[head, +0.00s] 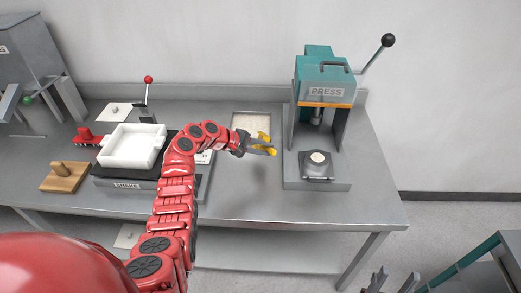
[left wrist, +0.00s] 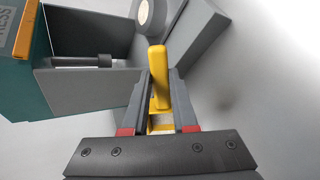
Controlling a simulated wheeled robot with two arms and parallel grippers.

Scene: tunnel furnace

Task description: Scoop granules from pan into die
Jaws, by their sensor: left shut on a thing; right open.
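My left gripper (head: 271,147) is shut on a yellow scoop (head: 264,135). It holds the scoop above the bench, between the pan and the press. In the left wrist view the scoop (left wrist: 158,78) stands out between the two fingers; whether its bowl holds granules cannot be told. The pan (head: 251,113) of pale granules sits behind the gripper, partly covered by it. The die (head: 317,171) is a dark block with a cream round top, on the press base. In the wrist view the round die (left wrist: 137,12) shows at the top edge. My right gripper (head: 375,280) is open and empty at the bottom edge.
The teal press (head: 325,69) with a black-knobbed lever rises behind the die. A white tray (head: 133,145) sits on the shaker (head: 127,184) at left. A wooden block with a knob (head: 63,178) lies further left. The bench front near the press is clear.

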